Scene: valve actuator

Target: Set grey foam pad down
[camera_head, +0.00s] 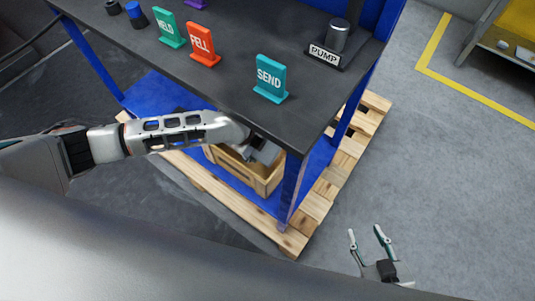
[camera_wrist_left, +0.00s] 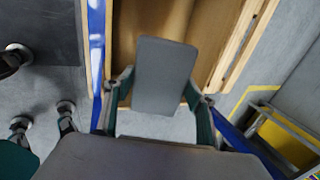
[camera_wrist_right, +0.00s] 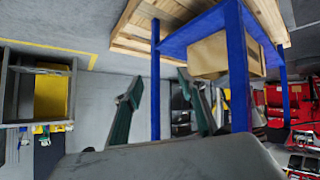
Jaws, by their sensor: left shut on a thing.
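The grey foam pad (camera_wrist_left: 165,75) is a flat rounded rectangle between the fingers of my left gripper (camera_wrist_left: 160,100). In the left wrist view it stands out past the fingertips, in front of the wooden crate (camera_wrist_left: 217,45). In the head view my left gripper (camera_head: 262,152) reaches under the black tabletop, over the crate (camera_head: 250,177); the hand and the tabletop edge hide part of both. I cannot tell whether the pad touches the crate. My right gripper (camera_head: 366,243) is open and empty, away from the bench at lower right.
The black tabletop (camera_head: 225,105) hangs above the left hand and carries a SEND sign (camera_head: 270,79), other signs and a PUMP holder (camera_head: 327,57). A blue leg (camera_head: 293,184) stands just right of the crate. Clear floor (camera_head: 440,170) lies to the right.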

